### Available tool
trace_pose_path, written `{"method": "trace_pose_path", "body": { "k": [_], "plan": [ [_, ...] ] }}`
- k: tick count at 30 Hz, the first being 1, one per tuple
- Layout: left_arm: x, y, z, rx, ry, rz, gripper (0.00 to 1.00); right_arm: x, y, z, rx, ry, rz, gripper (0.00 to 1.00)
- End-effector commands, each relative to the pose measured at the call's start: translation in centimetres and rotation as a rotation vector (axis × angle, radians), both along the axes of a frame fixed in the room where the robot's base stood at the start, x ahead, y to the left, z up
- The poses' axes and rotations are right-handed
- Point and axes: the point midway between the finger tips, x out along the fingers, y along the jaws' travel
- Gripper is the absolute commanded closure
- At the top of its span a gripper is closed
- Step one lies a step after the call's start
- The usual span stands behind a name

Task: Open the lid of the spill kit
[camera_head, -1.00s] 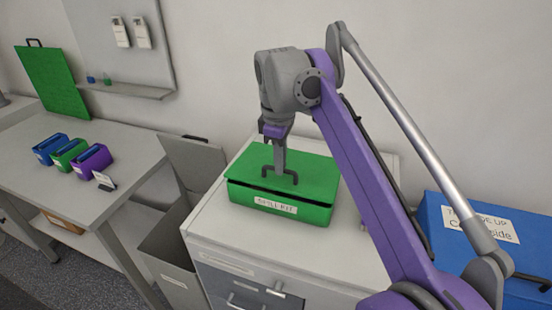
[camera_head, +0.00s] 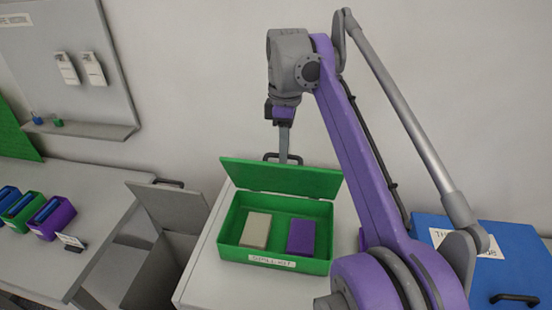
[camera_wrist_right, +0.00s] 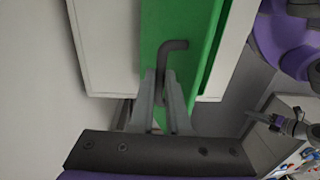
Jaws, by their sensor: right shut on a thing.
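The green spill kit (camera_head: 275,264) stands on a grey-white cabinet top with a label on its front. Its lid (camera_head: 280,177) is raised at the back edge and tilted up. Inside lie a beige block (camera_head: 256,229) and a purple block (camera_head: 301,237). My right gripper (camera_head: 284,158) is behind the raised lid, shut on the dark lid handle (camera_head: 270,156). In the right wrist view the fingers (camera_wrist_right: 163,95) close around the handle (camera_wrist_right: 173,46) against the green lid (camera_wrist_right: 196,50). My left gripper is not in view.
A blue box (camera_head: 480,250) with a label and handle stands at the right. A grey bin with an open lid (camera_head: 170,205) is left of the cabinet. A table (camera_head: 100,190) at the left holds blue, green and purple bins. The wall is close behind the lid.

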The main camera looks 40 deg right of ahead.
Motion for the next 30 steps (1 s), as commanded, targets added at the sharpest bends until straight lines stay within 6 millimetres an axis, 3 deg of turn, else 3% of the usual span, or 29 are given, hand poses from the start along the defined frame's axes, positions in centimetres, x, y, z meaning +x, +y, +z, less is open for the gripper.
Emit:
{"method": "trace_pose_path", "body": {
  "k": [12, 30],
  "plan": [
    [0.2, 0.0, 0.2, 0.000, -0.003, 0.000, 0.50, 3.1, -3.9, -0.2, 0.096, 0.089, -0.003, 1.00],
    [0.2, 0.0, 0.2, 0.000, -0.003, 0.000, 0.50, 4.3, -5.4, -0.5, 0.192, 0.172, -0.002, 1.00]
  ]
}}
